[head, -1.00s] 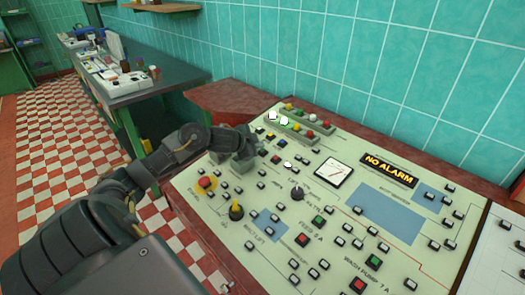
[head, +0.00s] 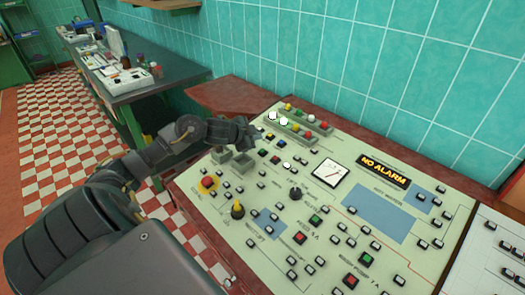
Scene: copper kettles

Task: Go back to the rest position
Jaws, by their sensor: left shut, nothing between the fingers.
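My left gripper (head: 252,132) is dark grey and reaches in from the left on my black arm. It is shut and empty, above the upper left part of the pale green control panel (head: 335,225). Two grey box-shaped parts (head: 243,163) stand on the panel just below it, apart from the fingers as far as I can see. My right gripper is out of view.
The panel carries many small buttons, a red knob on a yellow disc (head: 207,183), a yellow knob (head: 238,209), a dial gauge (head: 328,173) and a lit "NO ALARM" sign (head: 383,169). A cluttered dark workbench (head: 150,84) stands at the back left. Checkered floor lies left.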

